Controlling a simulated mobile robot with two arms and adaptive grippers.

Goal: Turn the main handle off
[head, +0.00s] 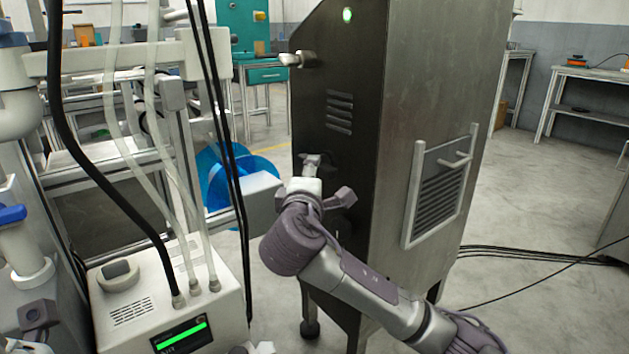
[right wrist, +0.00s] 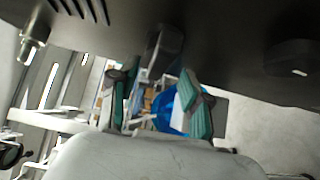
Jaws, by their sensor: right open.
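A dark handle (right wrist: 165,45) sticks out from the dark front face of a tall metal cabinet (head: 430,90). In the right wrist view it lies ahead of and between the spread fingers of my right gripper (right wrist: 157,82). Contact cannot be made out. In the head view my right gripper (head: 312,163) is at the cabinet's front face, below the slotted vent, and my own arm covers part of that area. A metal handle (head: 297,59) juts from the face higher up; it also shows in the right wrist view (right wrist: 32,42). My left gripper is not in view.
A dark block (right wrist: 292,58) protrudes from the face on the other side. A white machine (head: 125,315) with tubes and a green display stands at the left. A blue reel (head: 213,180) is behind. A green light (head: 347,14) glows on the cabinet. Black cables (head: 545,254) cross the floor at right.

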